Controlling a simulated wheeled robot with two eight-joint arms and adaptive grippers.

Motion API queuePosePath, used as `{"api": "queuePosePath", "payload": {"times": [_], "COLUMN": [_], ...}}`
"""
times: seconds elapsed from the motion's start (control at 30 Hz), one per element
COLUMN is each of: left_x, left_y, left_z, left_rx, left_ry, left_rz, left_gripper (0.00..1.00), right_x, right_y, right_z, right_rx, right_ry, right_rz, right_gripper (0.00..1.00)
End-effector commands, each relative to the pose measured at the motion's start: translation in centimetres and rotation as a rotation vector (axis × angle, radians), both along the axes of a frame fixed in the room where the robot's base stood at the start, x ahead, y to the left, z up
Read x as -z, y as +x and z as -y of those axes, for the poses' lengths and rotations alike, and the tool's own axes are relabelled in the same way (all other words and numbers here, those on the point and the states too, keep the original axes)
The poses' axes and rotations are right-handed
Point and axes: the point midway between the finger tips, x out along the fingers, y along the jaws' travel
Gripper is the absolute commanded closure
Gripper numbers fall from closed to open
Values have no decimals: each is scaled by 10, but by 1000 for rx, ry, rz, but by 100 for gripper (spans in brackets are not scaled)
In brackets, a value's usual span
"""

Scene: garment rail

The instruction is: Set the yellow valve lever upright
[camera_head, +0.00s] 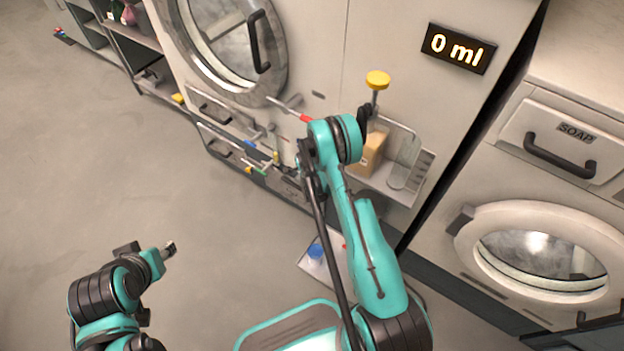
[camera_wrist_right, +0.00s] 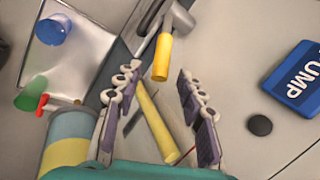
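In the right wrist view, a slanted yellow bar (camera_wrist_right: 155,122) lies between the two fingers of my right gripper (camera_wrist_right: 156,85). The fingers stand apart on either side of it; contact is not clear. A second yellow handle (camera_wrist_right: 162,57) on a grey fitting is just beyond the fingertips. I cannot tell which of the two is the valve lever. In the head view, a small yellow piece (camera_head: 276,157) shows beside my right gripper (camera_head: 290,170), partly hidden by the arm. My left gripper (camera_head: 168,248) is far from the valves, low over the floor; its opening is too small to judge.
A red-handled lever (camera_head: 290,109) and a green piece (camera_head: 259,168) are near my right arm. A yellow-topped post (camera_head: 377,80) stands by a cardboard box (camera_head: 372,152). The display (camera_head: 459,48) reads 0 ml. A blue PUMP label (camera_wrist_right: 296,82) is right of the fingers.

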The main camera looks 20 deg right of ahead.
Motion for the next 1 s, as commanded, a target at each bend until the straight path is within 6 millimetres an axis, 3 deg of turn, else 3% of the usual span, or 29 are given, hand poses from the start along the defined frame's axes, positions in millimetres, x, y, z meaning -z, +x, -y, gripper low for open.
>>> {"api": "queuePosePath", "payload": {"times": [0.1,0.23,0.6,0.77,1.0], "left_x": [11,16,17,17,17], "left_y": [0,0,0,0,0], "left_z": [0,0,0,0,0], "left_rx": [0,0,0,0,0], "left_ry": [0,0,0,0,0], "left_rz": [0,0,0,0,0], "left_gripper": [60,60,60,60,60], "right_x": [22,35,39,39,39], "right_y": [7,12,14,15,14], "right_z": [5,8,10,10,10], "right_rx": [1,0,-2,-2,-2], "right_ry": [0,0,0,0,-2], "right_rz": [0,0,0,0,-3], "right_gripper": [61,61,61,100,100]}}
